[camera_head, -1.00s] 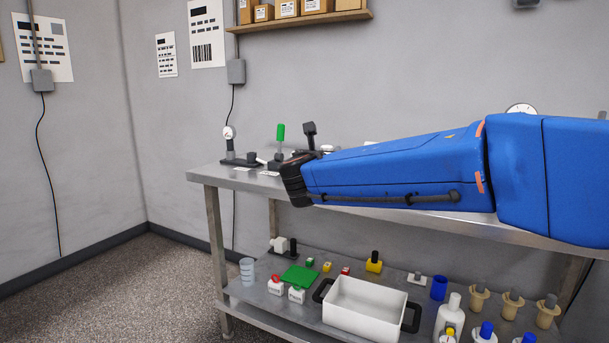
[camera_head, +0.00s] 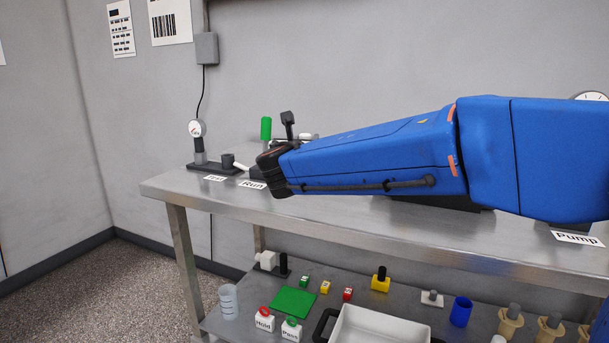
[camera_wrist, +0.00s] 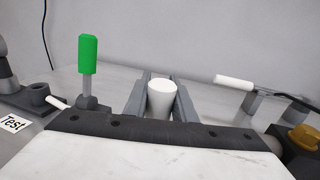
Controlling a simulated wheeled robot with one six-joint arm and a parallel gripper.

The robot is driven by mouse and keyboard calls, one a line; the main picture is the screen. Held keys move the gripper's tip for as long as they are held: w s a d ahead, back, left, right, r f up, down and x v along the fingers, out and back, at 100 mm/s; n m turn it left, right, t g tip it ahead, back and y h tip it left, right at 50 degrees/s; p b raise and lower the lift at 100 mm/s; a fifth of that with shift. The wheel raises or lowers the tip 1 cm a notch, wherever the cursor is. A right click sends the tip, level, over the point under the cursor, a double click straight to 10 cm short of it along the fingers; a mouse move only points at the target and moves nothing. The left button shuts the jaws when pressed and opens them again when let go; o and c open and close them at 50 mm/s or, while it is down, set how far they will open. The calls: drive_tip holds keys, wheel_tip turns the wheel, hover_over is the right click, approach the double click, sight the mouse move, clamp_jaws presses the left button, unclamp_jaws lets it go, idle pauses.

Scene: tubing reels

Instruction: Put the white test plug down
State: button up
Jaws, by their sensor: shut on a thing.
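The white test plug (camera_wrist: 162,98) is a tapered white piece with a round top, between the two grey fingers of my gripper (camera_wrist: 161,102) in the wrist view. The fingers are shut on it. Its lower end is hidden, so I cannot tell whether it touches anything. In the head view my blue arm reaches left above the bench (camera_head: 350,228); its dark wrist hides the fingers and the plug. A dark stand (camera_head: 206,168) with a gauge (camera_head: 196,128) and a short dark socket (camera_head: 228,160) is left of the wrist, by the Test label (camera_head: 214,178).
A green upright handle (camera_head: 266,128) stands close to my wrist, also left of my fingers in the wrist view (camera_wrist: 88,55). A white-handled lever (camera_wrist: 234,82) is to their right. The lower shelf holds a white tray (camera_head: 385,327) and several small parts.

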drive_tip(key=shift+f, duration=3.75)
drive_tip(key=shift+f, duration=0.1)
drive_tip(key=o, duration=1)
drive_tip(key=shift+s, duration=0.15)
drive_tip(key=s, duration=0.4)
drive_tip(key=s+a, duration=0.1)
drive_tip(key=s, duration=0.6)
drive_tip(key=shift+s+a, duration=0.25)
drive_tip(key=shift+s, duration=0.1)
